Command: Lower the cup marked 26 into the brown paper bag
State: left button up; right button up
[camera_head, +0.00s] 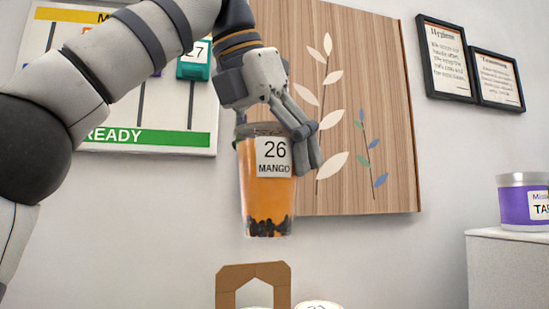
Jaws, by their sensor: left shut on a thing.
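The cup marked 26 (267,196) is a clear cup of orange drink with dark pearls at the bottom and a white label reading 26 MANGO. My left gripper (277,132) is shut on it near its top and holds it upright in the air. The brown paper bag (281,272) shows only its upper part and handle at the bottom edge of the view. The cup is above the bag and apart from it. The rest of the bag is cut off by the frame. My right gripper is not in view.
A round whitish lid with a number (318,304) shows just right of the bag. A purple tub (523,203) stands on a white block (508,262) at the right. A wooden panel (378,110), a board (150,137) and framed signs (446,58) hang on the wall behind.

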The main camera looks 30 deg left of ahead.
pick_arm(q)
notch_tip(320, 180, down, 24)
jog(key=shift+f, duration=0.25)
dwell(3.2)
jog(key=shift+f, duration=0.75)
dwell(0.6)
jog(key=o, duration=1.8)
jog(key=v, duration=1.2)
